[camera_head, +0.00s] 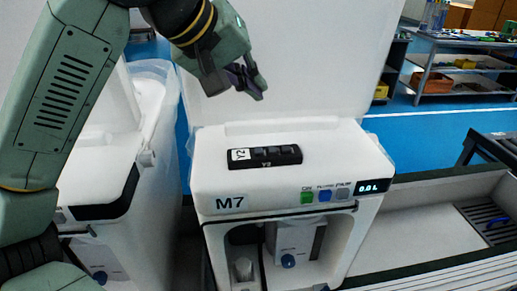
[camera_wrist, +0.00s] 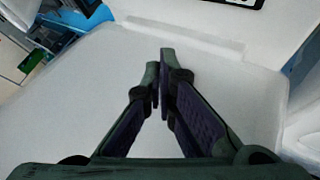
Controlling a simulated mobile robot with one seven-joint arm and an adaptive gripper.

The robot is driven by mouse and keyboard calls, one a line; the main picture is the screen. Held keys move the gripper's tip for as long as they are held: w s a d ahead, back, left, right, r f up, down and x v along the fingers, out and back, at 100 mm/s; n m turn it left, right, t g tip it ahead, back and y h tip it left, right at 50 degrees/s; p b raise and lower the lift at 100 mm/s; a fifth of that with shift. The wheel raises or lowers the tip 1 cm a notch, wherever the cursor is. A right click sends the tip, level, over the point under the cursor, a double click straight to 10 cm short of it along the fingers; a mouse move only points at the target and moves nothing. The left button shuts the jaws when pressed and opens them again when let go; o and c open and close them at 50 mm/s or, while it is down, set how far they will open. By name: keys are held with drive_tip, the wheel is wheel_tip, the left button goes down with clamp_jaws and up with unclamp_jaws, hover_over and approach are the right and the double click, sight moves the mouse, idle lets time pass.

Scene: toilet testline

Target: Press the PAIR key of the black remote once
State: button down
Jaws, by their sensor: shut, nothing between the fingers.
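The black remote (camera_head: 265,156) lies flat on top of the white unit marked M7. It has a white label with Y2 at its left end and a row of dark keys; I cannot read which one is PAIR. In the wrist view only a bit of a dark thing with a white label (camera_wrist: 240,2) shows at the top edge, probably the remote. My gripper (camera_head: 258,92) is above and behind the remote, in front of the white upright panel, and apart from the remote. In the wrist view my gripper (camera_wrist: 159,55) has its fingertips together with nothing held.
The M7 unit (camera_head: 210,181) has green, blue and grey buttons (camera_head: 325,195) and a display (camera_head: 372,186) on its front edge. A white upright panel (camera_head: 300,60) rises behind the remote. A similar unit (camera_head: 155,125) stands at left. Shelves (camera_head: 460,65) stand at the back right.

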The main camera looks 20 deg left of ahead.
sight(254, 149)
drive_tip(key=shift+f+b, duration=3.2)
drive_tip(key=shift+f, duration=1.2)
drive_tip(key=shift+f+b, duration=0.4)
drive_tip(key=shift+f+b, duration=0.45)
drive_tip(key=shift+r, duration=0.1)
drive_tip(key=shift+r+p, duration=0.6)
drive_tip(key=shift+r, duration=0.2)
drive_tip(key=shift+r+p, duration=1.9)
drive_tip(key=shift+r, duration=0.65)
